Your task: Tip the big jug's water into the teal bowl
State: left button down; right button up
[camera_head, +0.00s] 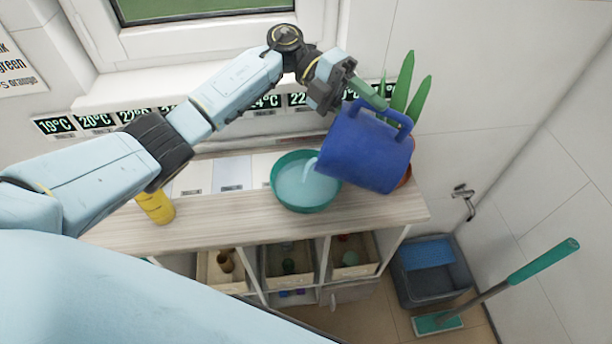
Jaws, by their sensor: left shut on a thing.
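The big blue jug (366,153) is tilted to the left above the cart top, its mouth over the right side of the teal bowl (306,207). A pale stream of water (310,172) runs from the jug's lip into the bowl. The bowl sits upright on the wooden top and holds light blue water. My left gripper (362,92) is shut on the jug's handle at the upper side; the fingertips are partly hidden there. My right gripper does not show.
The wooden cart top (235,222) carries a yellow cup (155,206) at left. A potted plant (401,90) stands behind the jug. Temperature displays (97,121) line the wall. Bins (288,262) sit below. A grey bucket (431,278) and a green mop (540,262) stand at right.

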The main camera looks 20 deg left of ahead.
pick_arm(q)
jog(key=shift+s+a+h+b, duration=0.1)
jog(key=shift+a+h+b, duration=0.3)
jog(key=shift+a+b, duration=0.45)
jog(key=shift+a+f+h+b, duration=0.2)
jog(key=shift+a+h+b, duration=0.1)
jog(key=shift+a+b, duration=0.2)
jog(key=shift+a+m, duration=0.1)
jog(key=shift+m, duration=0.2)
